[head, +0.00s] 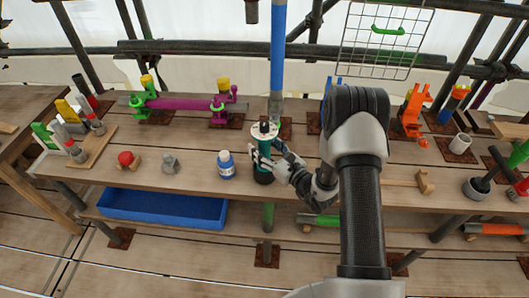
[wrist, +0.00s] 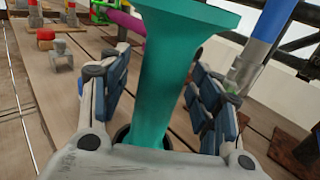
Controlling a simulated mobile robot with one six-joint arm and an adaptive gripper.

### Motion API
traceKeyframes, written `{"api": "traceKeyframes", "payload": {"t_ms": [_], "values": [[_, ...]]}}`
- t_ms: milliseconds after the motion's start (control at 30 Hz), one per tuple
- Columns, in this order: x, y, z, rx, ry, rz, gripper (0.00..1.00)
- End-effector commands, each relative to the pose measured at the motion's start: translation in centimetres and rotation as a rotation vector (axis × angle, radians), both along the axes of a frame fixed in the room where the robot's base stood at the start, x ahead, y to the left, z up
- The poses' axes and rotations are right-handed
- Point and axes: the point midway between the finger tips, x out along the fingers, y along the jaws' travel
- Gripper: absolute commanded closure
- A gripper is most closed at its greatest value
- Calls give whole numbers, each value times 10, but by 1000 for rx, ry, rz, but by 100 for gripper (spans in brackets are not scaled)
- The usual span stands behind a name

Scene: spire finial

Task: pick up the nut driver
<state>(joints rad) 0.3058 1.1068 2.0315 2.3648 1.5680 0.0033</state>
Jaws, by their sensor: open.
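A teal, upright, flared tool, which looks like the nut driver (head: 263,149), stands on the wooden bench in a dark round base, with a pale disc at its top. In the wrist view its teal body (wrist: 165,80) rises between my fingers and widens towards the top. My gripper (head: 270,158) comes in from the right at the tool's side. Its fingers are open, one on each side of the teal body, with a gap visible on both sides in the wrist view. The tool's lower end is partly hidden by my gripper.
A blue and white bottle (head: 226,165) stands close on the left. A grey piece (head: 170,163) and a red knob (head: 126,159) are farther left. A blue pole (head: 277,50) rises behind the tool. A wooden mallet (head: 424,182) lies right of my arm. A blue tray (head: 160,207) sits below.

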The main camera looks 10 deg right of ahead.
Motion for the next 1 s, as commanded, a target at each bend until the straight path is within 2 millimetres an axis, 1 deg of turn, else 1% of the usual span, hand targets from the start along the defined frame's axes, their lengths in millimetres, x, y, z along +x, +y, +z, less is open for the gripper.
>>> {"api": "traceKeyframes", "payload": {"t_ms": [100,900,967,1000], "values": [[0,0,0,0,0,0,43],[0,0,0,-1,0,0,96],[0,0,0,-1,0,0,100],[0,0,0,-1,0,0,100]]}}
